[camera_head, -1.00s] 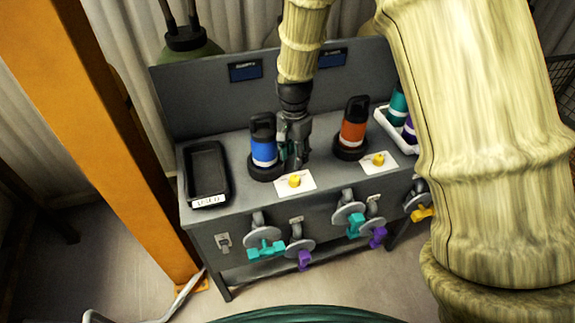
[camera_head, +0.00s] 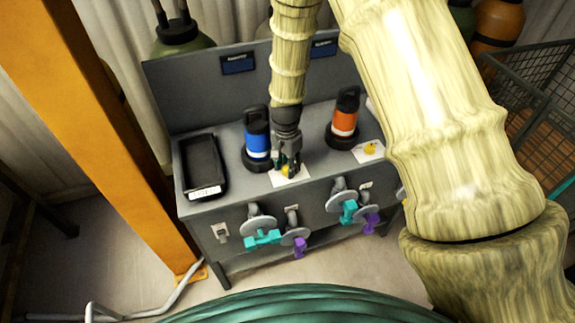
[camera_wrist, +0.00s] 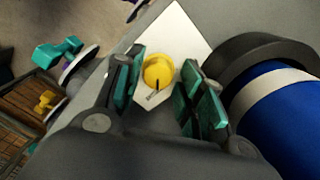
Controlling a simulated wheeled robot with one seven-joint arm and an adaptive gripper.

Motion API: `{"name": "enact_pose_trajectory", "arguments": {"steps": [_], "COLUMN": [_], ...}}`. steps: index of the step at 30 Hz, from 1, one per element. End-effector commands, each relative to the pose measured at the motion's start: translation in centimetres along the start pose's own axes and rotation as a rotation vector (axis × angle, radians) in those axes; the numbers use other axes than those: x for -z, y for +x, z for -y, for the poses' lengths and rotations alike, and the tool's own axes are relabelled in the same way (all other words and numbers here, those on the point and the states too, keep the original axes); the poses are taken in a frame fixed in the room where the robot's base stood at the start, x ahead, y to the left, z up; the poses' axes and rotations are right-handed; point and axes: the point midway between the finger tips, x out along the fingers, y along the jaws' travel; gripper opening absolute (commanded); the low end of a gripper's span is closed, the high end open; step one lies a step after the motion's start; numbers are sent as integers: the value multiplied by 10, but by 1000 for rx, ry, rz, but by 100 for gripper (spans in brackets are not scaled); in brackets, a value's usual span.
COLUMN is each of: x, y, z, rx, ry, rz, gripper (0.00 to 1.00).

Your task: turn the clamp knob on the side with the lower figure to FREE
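A yellow clamp knob (camera_wrist: 158,71) with a dark pointer line sits on a white plate (camera_wrist: 182,30) in the wrist view. My gripper (camera_wrist: 165,90) is open, its green-padded fingers on either side of the knob; I cannot tell whether they touch it. In the head view my gripper (camera_head: 289,165) points down at this left knob (camera_head: 286,171), beside the blue canister (camera_head: 257,135). The other yellow knob (camera_head: 370,148) is on a plate by the orange canister (camera_head: 345,115). The plate lettering and the signs' figures are too small to read.
A black tray (camera_head: 203,165) lies at the bench's left end. Teal valve handles (camera_head: 262,238) and purple ones (camera_head: 299,247) stick out from the bench front. An orange post (camera_head: 100,140) stands left. A wire basket (camera_head: 530,110) is at right.

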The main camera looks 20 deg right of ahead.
Motion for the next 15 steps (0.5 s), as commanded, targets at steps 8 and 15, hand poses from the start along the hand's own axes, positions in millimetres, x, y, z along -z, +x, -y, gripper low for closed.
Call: {"name": "enact_pose_trajectory", "arguments": {"steps": [8, 15], "x": [0, 0], "y": [10, 10], "z": [0, 0], "rx": [1, 1], "ry": [0, 0], "rz": [-1, 0], "gripper": [39, 37]}}
